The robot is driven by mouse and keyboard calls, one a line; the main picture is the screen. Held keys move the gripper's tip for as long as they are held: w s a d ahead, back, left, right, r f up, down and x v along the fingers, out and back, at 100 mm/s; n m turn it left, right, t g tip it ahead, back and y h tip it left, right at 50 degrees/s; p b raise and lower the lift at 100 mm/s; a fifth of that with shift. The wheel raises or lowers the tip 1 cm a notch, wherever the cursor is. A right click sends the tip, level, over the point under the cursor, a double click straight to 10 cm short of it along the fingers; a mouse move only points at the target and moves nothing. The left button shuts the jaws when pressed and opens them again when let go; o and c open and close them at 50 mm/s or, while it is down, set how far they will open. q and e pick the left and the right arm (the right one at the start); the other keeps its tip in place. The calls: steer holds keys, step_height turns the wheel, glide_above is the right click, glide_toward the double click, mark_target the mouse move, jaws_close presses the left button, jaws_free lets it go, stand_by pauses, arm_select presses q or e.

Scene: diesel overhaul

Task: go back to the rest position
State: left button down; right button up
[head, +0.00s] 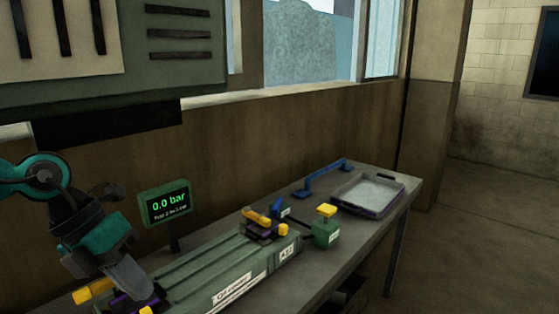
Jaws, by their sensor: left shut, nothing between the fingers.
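My left arm comes in from the left edge, with teal and black links. My left gripper (132,281) points down at the near left end of the green bench fixture (205,273). It is shut with nothing seen held in it. Its tips are close to a purple and yellow clamp part at that end; I cannot tell whether they touch. My right gripper is not in view.
A display reading 0.0 bar (167,203) stands behind the fixture. The floor at right is clear.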

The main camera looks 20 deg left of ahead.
arm_select(q)
steer(key=w+d+r+n+t+h, duration=0.1)
steer(key=w+d+n+t+h, duration=0.5)
steer(key=n+t, duration=0.7)
steer(key=s+a+f+n+g+y, duration=0.2)
steer(key=s+f+n+y, duration=0.1)
steer(key=f+n+y, duration=0.5)
steer(key=s+a+f+n+g+y, duration=0.25)
steer(key=f+n+y, duration=0.25)
steer(key=f+n, duration=0.4)
steer(key=s+d+f+n+g+h, duration=0.1)
steer(key=s+d+f+n+g, duration=0.1)
steer(key=s+d+f+g, duration=0.3)
steer(key=s+d+f+n+g+h, duration=0.1)
steer(key=s+d+g, duration=0.15)
steer(key=s, duration=0.55)
steer(key=w+d+f+t+h+b, duration=0.1)
steer(key=w+f+t+b, duration=0.1)
steer(key=w+f+t, duration=0.2)
steer(key=w+d+f+t+b, duration=0.1)
steer(key=w+f+t, duration=0.3)
steer(key=f, duration=0.4)
steer(key=shift+d+f+h+b, duration=0.25)
steer(key=shift+d+h+b, duration=0.15)
steer(key=shift+d, duration=0.4)
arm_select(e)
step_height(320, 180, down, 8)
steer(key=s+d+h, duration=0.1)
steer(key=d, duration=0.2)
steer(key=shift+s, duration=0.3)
